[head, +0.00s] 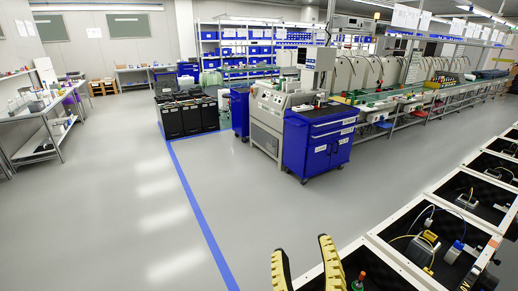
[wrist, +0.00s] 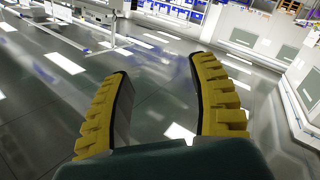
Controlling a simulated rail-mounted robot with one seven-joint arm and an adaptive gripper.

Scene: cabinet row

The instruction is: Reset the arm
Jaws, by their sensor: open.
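My gripper (head: 304,262) shows at the bottom of the head view as two yellow ribbed fingertips, spread apart. In the wrist view my gripper (wrist: 160,85) has its two yellow fingers apart, with only floor and distant room between them. It holds nothing. In the head view it is beside the left edge of the row of black-floored, white-framed bays. The rest of my arm is out of the head view.
A blue tool cabinet (head: 318,142) and black bins (head: 186,117) stand farther back. Open grey floor (head: 120,215) with a blue line (head: 199,212) lies to the left.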

